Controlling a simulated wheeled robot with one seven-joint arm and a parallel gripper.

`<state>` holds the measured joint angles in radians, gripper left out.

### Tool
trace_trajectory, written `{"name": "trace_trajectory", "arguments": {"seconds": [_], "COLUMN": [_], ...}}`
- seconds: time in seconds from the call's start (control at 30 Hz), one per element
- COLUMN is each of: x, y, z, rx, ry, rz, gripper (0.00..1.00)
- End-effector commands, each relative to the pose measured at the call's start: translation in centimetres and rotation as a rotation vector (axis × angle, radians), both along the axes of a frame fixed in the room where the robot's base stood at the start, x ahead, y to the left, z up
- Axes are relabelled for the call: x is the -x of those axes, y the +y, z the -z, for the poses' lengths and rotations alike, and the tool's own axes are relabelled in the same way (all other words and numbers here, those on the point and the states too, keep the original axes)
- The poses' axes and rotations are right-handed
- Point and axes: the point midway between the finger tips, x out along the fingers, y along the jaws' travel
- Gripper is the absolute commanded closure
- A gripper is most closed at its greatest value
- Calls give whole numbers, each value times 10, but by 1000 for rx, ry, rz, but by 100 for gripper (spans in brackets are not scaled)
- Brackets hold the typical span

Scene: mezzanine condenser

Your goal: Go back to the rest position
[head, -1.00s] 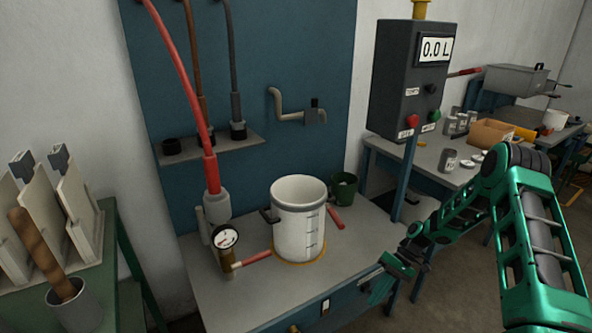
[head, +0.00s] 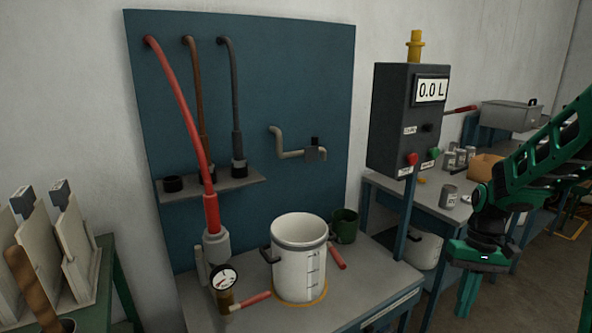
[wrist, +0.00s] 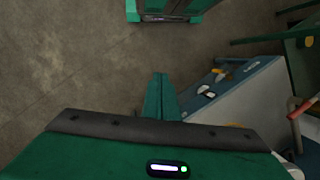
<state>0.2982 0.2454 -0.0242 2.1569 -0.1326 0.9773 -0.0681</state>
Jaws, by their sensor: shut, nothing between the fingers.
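My gripper (head: 466,292) hangs at the lower right of the head view, pointing down beside the right end of the workbench. Its fingers are together and empty. In the wrist view the closed fingers (wrist: 161,97) point over the bare floor, with the workbench's side to their right. My green arm comes in from the right edge of the head view. The gripper touches nothing that I can see.
A white graduated pot (head: 299,262) stands on the workbench (head: 372,277) beside a red hose (head: 180,97) and a pressure gauge (head: 223,278). A control box (head: 408,125) reads 0.0 L. A second table with cans (head: 449,196) is behind my arm. The floor (wrist: 70,60) below is clear.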

Motion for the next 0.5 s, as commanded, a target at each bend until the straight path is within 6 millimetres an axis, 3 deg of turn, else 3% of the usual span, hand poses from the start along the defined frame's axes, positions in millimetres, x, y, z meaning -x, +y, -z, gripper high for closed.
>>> {"name": "trace_trajectory", "arguments": {"seconds": [0.2,0.5], "x": [53,132], "y": [-11,-19], "z": [-47,-85], "rx": [80,149], "ry": [-49,-113], "rz": [97,240], "gripper": [100,100]}}
